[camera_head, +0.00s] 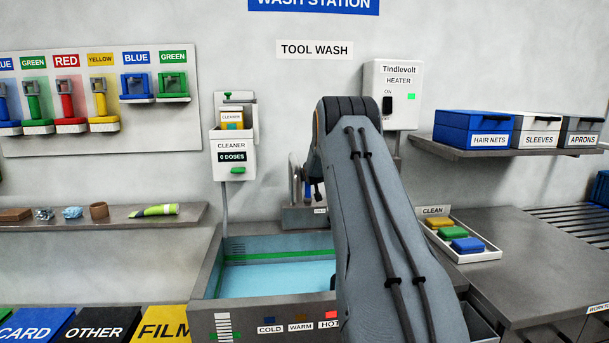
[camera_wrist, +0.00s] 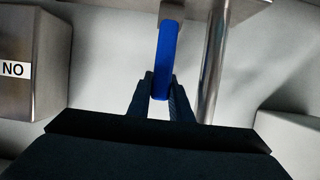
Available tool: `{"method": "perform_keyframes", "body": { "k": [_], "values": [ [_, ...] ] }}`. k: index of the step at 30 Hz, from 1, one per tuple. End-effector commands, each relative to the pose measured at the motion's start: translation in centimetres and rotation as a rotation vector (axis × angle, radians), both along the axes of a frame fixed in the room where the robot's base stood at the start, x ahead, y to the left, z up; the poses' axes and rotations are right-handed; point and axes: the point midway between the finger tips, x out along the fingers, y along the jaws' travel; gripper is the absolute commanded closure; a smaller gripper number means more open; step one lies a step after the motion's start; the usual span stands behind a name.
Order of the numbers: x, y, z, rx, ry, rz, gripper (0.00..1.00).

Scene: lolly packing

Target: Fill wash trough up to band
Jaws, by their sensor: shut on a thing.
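The wash trough (camera_head: 212,297) stands at the middle under the TOOL WASH sign. It holds pale blue water (camera_head: 275,278), and a green band (camera_head: 245,256) with dark lines shows on its inner back wall above the water. My gripper (camera_wrist: 161,90) is shut on a blue lever (camera_wrist: 170,58) in the wrist view, beside a metal pipe. Part of the metal tap fitting (camera_head: 295,180) shows left of my arm; whether water runs cannot be seen.
A CLEANER dispenser (camera_head: 233,155) reading 0 DOSES hangs left of the tap. The Tindlevolt heater (camera_head: 395,85) with a green light is behind my arm. A CLEAN tray (camera_head: 484,256) with coloured blocks is at right. A grey box marked NO (camera_wrist: 24,75) stands left in the wrist view.

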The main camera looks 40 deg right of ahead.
Motion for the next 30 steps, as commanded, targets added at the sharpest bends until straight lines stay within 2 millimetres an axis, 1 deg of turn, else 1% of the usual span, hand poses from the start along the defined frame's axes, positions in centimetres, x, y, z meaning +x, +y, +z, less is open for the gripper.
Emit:
{"method": "perform_keyframes", "body": {
  "k": [15,16,18,19,30],
  "values": [
    [0.01,0.06,-0.21,0.009,0.016,0.001,1.00],
    [0.01,0.06,-0.21,0.009,0.016,0.001,0.76],
    [0.01,0.06,-0.21,0.009,0.016,0.002,0.65],
    [0.02,0.06,-0.20,0.009,0.016,0.002,0.62],
    [0.08,0.13,-0.20,0.005,0.005,0.002,0.62]
  ]
}}
